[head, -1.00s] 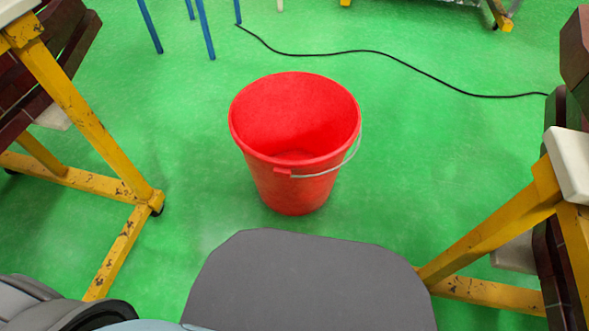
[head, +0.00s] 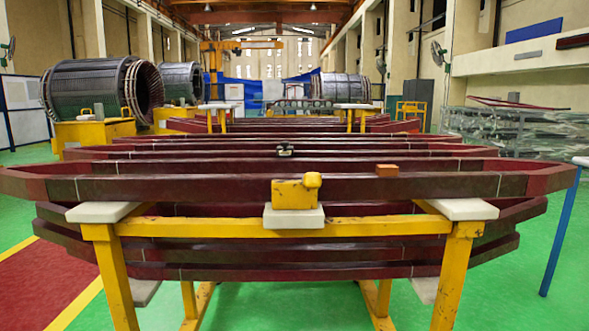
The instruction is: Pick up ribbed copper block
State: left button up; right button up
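A small orange-brown block (head: 387,170) sits on the stacked dark red coil bars, right of centre in the head view. Its colour fits the copper block, but it is too small here to tell whether it is ribbed. A small dark object with a pale top (head: 285,151) sits on bars farther back, left of the block. Neither of my grippers shows in the head view, and nothing is seen touching the block.
A yellow trestle (head: 280,227) with white pads carries the long coil bars (head: 160,188). A yellow piece (head: 290,193) stands at its front middle. A blue post (head: 561,235) is at right. Large stators (head: 90,90) stand behind at left. Green floor is open on both sides.

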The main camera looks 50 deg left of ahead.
aim_at(382, 171)
jog(key=z, duration=0.55)
jog(key=i, duration=1.05)
jog(key=u, duration=0.15)
